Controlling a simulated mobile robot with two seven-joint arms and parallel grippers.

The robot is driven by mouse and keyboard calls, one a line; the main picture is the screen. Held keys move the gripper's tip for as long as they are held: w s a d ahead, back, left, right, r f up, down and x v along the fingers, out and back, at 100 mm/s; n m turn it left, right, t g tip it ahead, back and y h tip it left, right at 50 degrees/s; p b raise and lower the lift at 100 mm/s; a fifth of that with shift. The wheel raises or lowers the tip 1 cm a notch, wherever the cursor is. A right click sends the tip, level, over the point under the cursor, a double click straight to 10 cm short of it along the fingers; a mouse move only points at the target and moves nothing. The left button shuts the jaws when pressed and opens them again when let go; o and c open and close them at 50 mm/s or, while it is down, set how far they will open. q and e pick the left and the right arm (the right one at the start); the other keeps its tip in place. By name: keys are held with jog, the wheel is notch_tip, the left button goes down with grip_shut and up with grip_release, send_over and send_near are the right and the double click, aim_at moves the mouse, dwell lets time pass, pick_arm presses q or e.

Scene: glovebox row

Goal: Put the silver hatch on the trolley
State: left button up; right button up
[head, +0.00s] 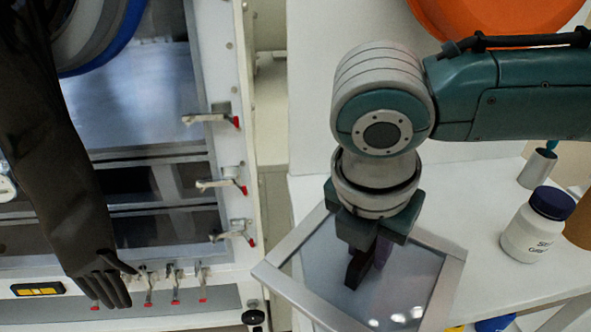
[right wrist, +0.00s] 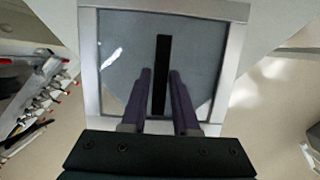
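The silver hatch (head: 293,296) is a square pale panel with a silver frame and a dark bar handle. It is at the white trolley top (head: 476,275), with its left corner reaching past the trolley's left edge. I cannot tell whether it rests fully on the top. My right gripper (head: 369,268) points down at the hatch. In the right wrist view its two purple fingers (right wrist: 161,78) stand on either side of the handle (right wrist: 162,60), with a narrow gap showing on each side. The hatch frame (right wrist: 90,70) shows there too. My left gripper is out of view.
A white bottle with a dark lid (head: 538,224) and a metal cylinder (head: 538,168) stand right of the hatch. An orange round object (head: 490,15) is at the top. At left are the glovebox with red-tipped latches (head: 222,184) and a hanging black glove (head: 60,180).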

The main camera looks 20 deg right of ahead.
jog(key=shift+o, duration=1.4)
jog(key=p+v, duration=0.3)
jog(key=v, duration=0.9)
jog(key=s+a+f+m+t+y, duration=0.1)
jog(key=s+a+f+m+y, duration=0.2)
jog(key=s+a+m+y, duration=0.45)
jog(key=s+d+f+m+h, duration=0.2)
jog(key=s+d+m, duration=0.1)
jog(key=d+m, duration=0.2)
jog(key=s+d+f+m+t+h, duration=0.1)
jog(key=s+d+m+h, duration=0.1)
jog(key=m, duration=0.8)
jog(key=s+d, duration=0.1)
jog(key=d, duration=0.1)
jog(key=shift+d+f+h, duration=0.35)
jog(key=shift+d+f, duration=0.05)
jog(key=shift+s, duration=0.1)
